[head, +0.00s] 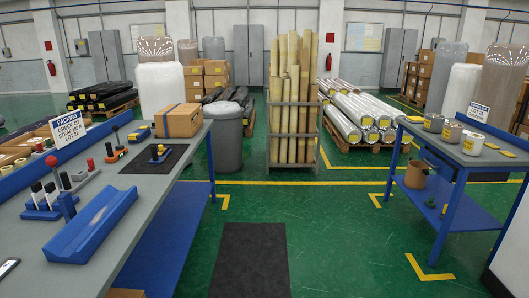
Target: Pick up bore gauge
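I cannot tell for certain which item is the bore gauge. Neither of my grippers is in view.
A blue V-shaped cradle (90,228) lies near the bench's front edge, and a cardboard box (179,121) stands at its far end. A right bench (470,152) holds several rolls. The green floor (330,235) between the benches is open, with a dark mat (250,262).

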